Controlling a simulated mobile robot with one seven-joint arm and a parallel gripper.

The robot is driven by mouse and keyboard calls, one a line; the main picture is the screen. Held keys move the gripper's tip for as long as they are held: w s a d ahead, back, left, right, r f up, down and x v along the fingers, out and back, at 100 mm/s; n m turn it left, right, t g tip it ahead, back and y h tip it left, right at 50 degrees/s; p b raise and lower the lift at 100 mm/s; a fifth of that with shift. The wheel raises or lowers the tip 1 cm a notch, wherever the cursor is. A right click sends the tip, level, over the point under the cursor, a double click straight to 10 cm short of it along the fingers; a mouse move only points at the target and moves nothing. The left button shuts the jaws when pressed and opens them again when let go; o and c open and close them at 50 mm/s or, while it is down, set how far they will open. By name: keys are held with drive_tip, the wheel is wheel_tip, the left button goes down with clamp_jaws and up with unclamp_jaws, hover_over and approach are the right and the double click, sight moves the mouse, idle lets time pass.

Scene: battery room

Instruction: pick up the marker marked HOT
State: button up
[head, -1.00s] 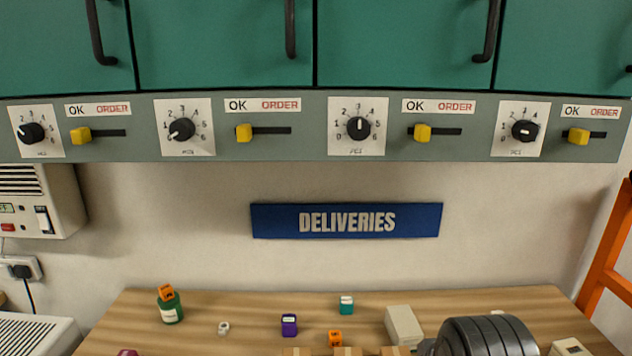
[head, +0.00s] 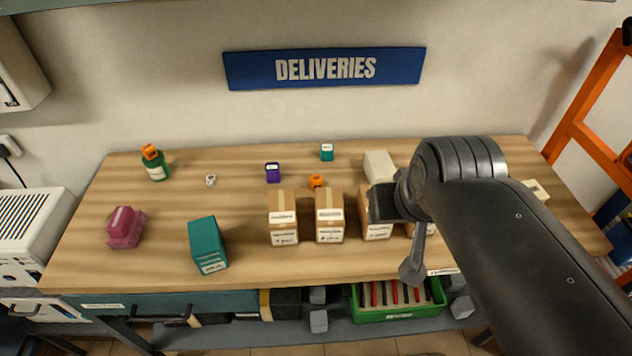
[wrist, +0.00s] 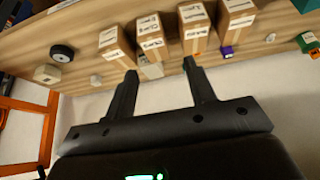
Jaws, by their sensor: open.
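I cannot make out the word HOT on anything, so I cannot tell which piece is the marker. Small candidates in the head view are an orange piece (head: 317,181) behind the cartons, a purple block (head: 272,172), a teal block (head: 326,152) and a small white piece (head: 210,180). My arm hides part of the table's right side in the head view.
Several brown cartons (head: 283,218) stand in a row on the wooden table (head: 150,260). A larger teal box (head: 207,245) and a maroon item (head: 125,228) are at left. A pale box (head: 379,166) stands behind the cartons. A green tray (head: 398,310) is below the front edge.

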drive_tip(key=shift+o, duration=0.5)
drive_tip(key=n+g, duration=0.1)
drive_tip(key=g, duration=0.5)
hover_over(317, 178)
wheel_tip(317, 178, down, 12)
wheel_tip(317, 178, down, 11)
drive_tip(key=shift+w+r, duration=0.1)
drive_tip(key=shift+c, duration=0.5)
drive_tip(key=c, duration=0.9)
